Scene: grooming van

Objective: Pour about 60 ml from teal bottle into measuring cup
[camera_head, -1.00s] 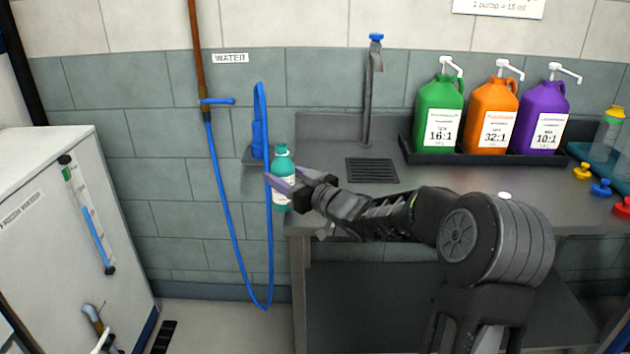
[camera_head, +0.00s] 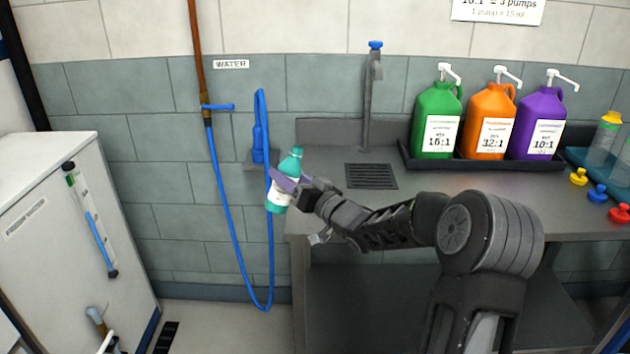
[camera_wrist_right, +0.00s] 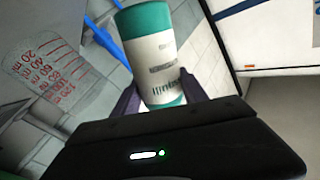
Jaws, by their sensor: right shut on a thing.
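The teal bottle (camera_head: 279,199), with a white label, is held in the air by my right gripper (camera_head: 287,185) at the left end of the counter. The bottle is tilted, its top leaning right in the head view. In the wrist view the bottle (camera_wrist_right: 163,62) stands between the two fingers of my right gripper (camera_wrist_right: 162,97), which is shut on it. A clear measuring cup (camera_wrist_right: 50,68) with red markings shows at the left of the wrist view, apart from the bottle. I cannot make out the cup in the head view. My left gripper is not in view.
Green (camera_head: 437,115), orange (camera_head: 490,115) and purple (camera_head: 540,115) pump jugs stand in a black tray at the back of the steel counter (camera_head: 440,180). A blue hose (camera_head: 224,200) hangs on the wall behind the bottle. A white cabinet (camera_head: 50,260) stands left.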

